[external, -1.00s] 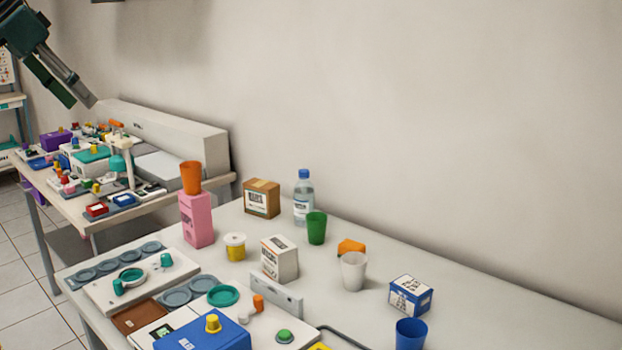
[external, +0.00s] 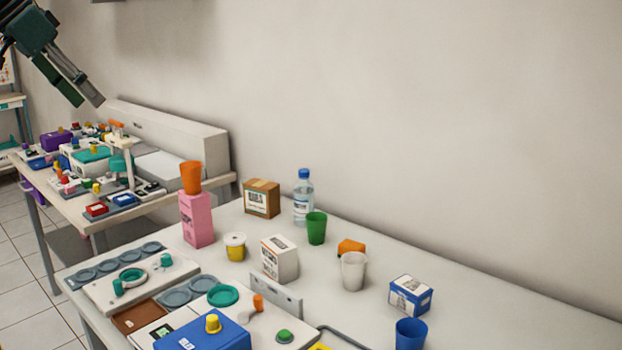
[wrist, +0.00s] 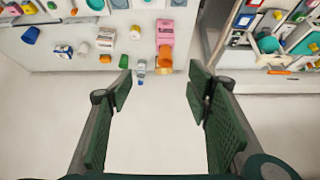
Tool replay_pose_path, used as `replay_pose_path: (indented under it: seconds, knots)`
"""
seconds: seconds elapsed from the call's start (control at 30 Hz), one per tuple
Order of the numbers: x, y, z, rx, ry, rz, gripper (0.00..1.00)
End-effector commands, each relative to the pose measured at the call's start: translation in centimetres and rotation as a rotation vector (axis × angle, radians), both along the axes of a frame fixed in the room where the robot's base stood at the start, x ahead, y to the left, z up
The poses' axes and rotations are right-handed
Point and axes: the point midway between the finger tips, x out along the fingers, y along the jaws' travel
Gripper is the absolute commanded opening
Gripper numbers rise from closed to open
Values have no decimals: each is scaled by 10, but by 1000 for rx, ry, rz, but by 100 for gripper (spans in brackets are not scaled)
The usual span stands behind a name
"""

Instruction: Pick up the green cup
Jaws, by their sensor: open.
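The green cup (external: 316,228) stands upright on the white table, just in front of the clear water bottle. It also shows in the wrist view (wrist: 124,61), small, near the tip of the left finger in the picture. My gripper (external: 89,101) is high at the upper left in the external view, well away from the cup. In the wrist view my gripper (wrist: 161,82) has its two green fingers spread wide apart, with nothing held between them.
The water bottle (external: 303,198) is behind the cup. A pink box (external: 197,220) bears an orange cup (external: 190,177). A white box (external: 280,259), white cup (external: 353,271) and orange object (external: 351,247) stand nearby. The wall runs close behind the table.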

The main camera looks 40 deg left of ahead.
Motion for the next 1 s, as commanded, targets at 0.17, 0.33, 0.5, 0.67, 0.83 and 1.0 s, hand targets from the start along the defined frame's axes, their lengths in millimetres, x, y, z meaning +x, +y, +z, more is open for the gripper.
replay_pose_path:
  seconds: [0.17,0.33,0.5,0.67,0.83,1.0]
  knots:
    - [24,-8,-5,2,8,-38,50]
    - [51,-17,-10,5,17,-81,50]
    - [78,-26,-17,8,26,-125,50]
    - [105,-36,-26,9,32,-168,50]
    - [133,-46,-37,11,39,-212,50]
    - [162,-57,-52,14,45,-257,50]
